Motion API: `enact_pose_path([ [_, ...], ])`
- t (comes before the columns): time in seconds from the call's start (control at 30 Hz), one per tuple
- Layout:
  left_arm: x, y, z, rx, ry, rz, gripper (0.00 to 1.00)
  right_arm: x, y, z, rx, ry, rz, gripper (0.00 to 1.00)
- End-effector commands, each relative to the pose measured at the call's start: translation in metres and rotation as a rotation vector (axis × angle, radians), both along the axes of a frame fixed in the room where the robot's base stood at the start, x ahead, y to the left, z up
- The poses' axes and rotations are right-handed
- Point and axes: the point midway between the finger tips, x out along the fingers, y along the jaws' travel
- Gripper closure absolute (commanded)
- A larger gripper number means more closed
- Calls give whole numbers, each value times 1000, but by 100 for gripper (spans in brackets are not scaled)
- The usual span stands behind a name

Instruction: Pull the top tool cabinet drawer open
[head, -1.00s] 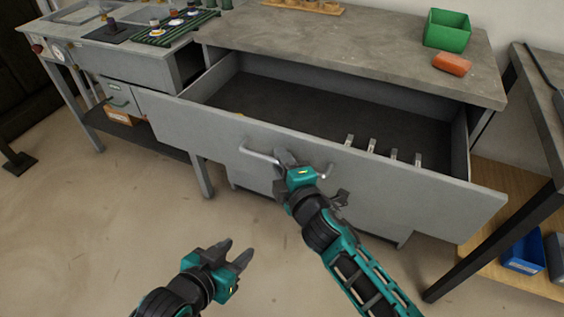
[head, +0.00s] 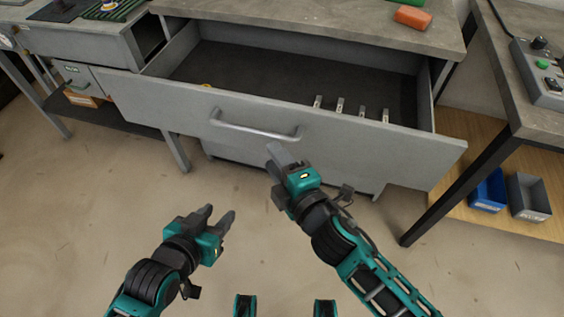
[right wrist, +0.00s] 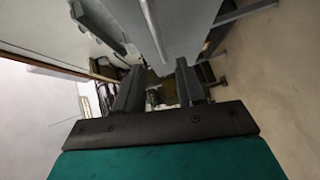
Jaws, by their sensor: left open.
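The top drawer (head: 270,139) of the grey tool cabinet stands far out, with its dark inside showing. Its bar handle (head: 255,131) is in full view on the front panel. My right gripper (head: 279,155) is just below and in front of the handle, apart from it. In the right wrist view its two fingers (right wrist: 158,88) are spread with nothing between them, and the drawer front shows above them. My left gripper (head: 220,217) is open and empty over the floor, lower left of the drawer.
Several small metal pieces (head: 340,105) stand inside the drawer near its front. An orange block (head: 412,17) lies on the worktop. A table with a control box (head: 545,75) stands at right, above a blue bin (head: 489,190) and a grey bin (head: 528,197). The floor in front is clear.

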Motion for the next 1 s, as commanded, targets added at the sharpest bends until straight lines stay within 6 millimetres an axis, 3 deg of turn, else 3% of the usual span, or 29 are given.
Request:
enact_pose_path([
  [0.23, 0, 0, 2, 2, -3, 0, 57, -17, -11, 2, -2, 0, -1, 61],
  [1.0, -1, 4, -1, 13, 1, -3, 57, -18, -11, 2, -1, -1, 0, 61],
])
